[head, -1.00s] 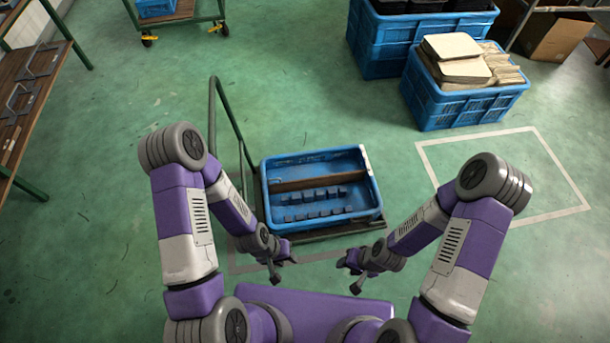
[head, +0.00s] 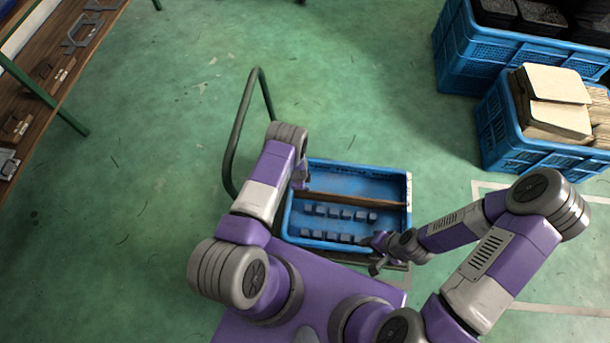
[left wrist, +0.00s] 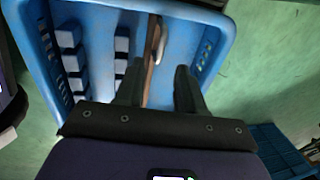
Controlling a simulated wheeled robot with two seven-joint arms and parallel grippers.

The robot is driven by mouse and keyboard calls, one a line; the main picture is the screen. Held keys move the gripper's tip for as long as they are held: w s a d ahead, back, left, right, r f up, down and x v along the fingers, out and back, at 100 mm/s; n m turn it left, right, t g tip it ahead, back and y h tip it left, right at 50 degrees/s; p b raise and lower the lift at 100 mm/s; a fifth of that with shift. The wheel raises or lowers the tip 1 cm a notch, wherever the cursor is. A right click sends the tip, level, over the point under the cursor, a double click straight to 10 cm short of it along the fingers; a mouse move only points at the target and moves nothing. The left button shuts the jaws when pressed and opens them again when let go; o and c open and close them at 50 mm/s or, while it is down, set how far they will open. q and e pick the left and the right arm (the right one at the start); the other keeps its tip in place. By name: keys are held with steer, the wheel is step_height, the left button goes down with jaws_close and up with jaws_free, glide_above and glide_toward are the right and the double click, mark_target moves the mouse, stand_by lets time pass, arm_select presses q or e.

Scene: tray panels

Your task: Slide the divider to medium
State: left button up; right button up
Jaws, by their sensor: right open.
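The blue tray (head: 350,179) sits ahead of me, with a brown divider (head: 350,200) running across it. Small dark blue blocks (head: 338,213) stand in two rows on the near side of the divider. My left gripper (head: 300,180) is at the tray's left side in the head view, partly hidden by its own arm. In the left wrist view its fingers (left wrist: 157,72) are apart, with the divider (left wrist: 151,62) showing between them; I cannot tell if they touch it. My right gripper (head: 371,256) is open at the tray's near right edge.
A dark green rail (head: 240,125) rises at the tray's left. Blue crates stand at the upper right, one holding cardboard pieces (head: 555,105). A wooden bench (head: 55,65) is at the upper left. The green floor beyond the tray is clear.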

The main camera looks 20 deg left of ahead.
arm_select(q)
steer(key=f+b, duration=0.1)
steer(key=f, duration=0.1)
steer(key=w+f+b, duration=0.1)
steer(key=f, duration=0.2)
steer(key=f+b, duration=0.1)
steer(key=f, duration=0.1)
steer(key=shift+w+a+f+b, duration=0.2)
steer(key=shift+w+f+b, duration=0.05)
steer(key=shift+w+b, duration=0.1)
jaws_close()
